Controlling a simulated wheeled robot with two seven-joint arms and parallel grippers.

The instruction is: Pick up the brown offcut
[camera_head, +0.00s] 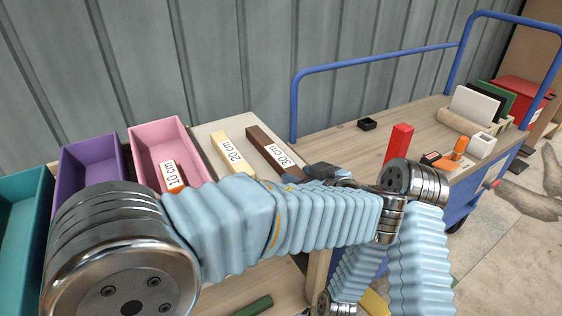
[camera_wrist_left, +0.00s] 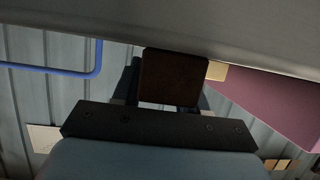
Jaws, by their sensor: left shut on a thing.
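The brown offcut (camera_head: 266,146) is a long dark-brown bar with a "30 cm" label, at the right of the row of labelled bars in the head view. My left gripper (camera_head: 312,171) is at its near right end, partly hidden behind my arm's pale blue sleeve. In the left wrist view the brown offcut's end (camera_wrist_left: 174,78) sits between the two dark fingers, and the gripper (camera_wrist_left: 170,98) is shut on it. Whether the bar touches the board below is unclear. My right gripper is not in view.
A cream "20 cm" bar (camera_head: 235,153) and an orange "10 cm" bar (camera_head: 171,178) lie to the left. Pink (camera_head: 160,133), purple (camera_head: 91,160) and teal (camera_head: 25,200) bins stand farther left. A blue-railed cart (camera_head: 345,146) with a red block (camera_head: 398,144) stands to the right.

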